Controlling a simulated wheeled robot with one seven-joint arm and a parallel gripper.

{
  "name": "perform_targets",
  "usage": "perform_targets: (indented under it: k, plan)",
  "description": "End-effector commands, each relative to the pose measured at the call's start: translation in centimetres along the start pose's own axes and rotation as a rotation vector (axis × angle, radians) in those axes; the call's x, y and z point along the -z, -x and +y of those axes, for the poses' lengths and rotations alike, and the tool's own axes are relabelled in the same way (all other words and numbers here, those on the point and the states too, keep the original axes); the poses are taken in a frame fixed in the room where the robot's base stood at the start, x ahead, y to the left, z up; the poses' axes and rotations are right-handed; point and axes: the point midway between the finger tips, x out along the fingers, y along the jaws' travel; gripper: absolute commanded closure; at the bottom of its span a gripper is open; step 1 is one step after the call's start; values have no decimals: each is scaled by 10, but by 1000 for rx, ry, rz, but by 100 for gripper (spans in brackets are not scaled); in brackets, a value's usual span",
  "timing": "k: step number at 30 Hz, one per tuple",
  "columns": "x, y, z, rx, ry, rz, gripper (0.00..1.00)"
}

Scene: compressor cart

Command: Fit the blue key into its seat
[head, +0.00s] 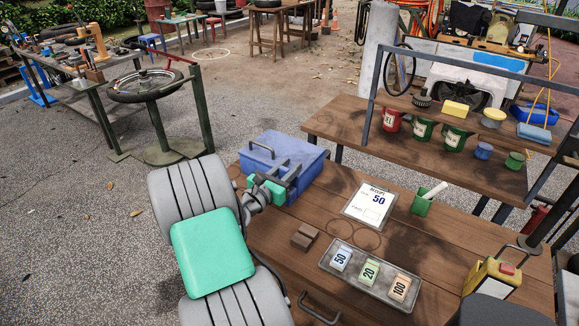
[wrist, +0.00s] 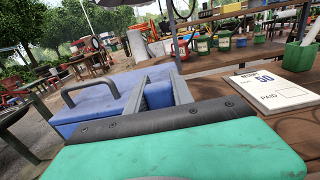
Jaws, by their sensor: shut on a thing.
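My gripper (head: 286,175) is at the near side of a blue box (head: 262,148) with a dark handle, on the wooden bench. In the wrist view, the two grey fingers (wrist: 162,88) are closed on a small blue block (wrist: 158,96), which I take for the blue key. Its lower part is hidden behind my gripper's dark edge. The blue box also shows in the wrist view (wrist: 85,112), just left of and beyond the fingers. I cannot tell whether the key touches the box. No seat for the key can be made out.
A receipt sheet (head: 370,204) marked 50 lies right of my gripper, near a green holder (head: 422,206). A tray (head: 372,287) with blocks marked 50, 20 and 100 is nearer.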

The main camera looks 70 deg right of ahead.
Motion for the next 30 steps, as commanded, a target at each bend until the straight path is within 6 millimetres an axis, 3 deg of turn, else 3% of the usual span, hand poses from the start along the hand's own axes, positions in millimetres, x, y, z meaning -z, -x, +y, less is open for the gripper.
perform_targets:
  k: [4,5,14,23,30]
  plan:
    - [4,0,0,0,1,0,100]
    - [4,0,0,0,0,0,71]
    - [4,0,0,0,0,0,47]
    - [4,4,1,-2,0,0,46]
    - [5,49,2,-7,1,1,46]
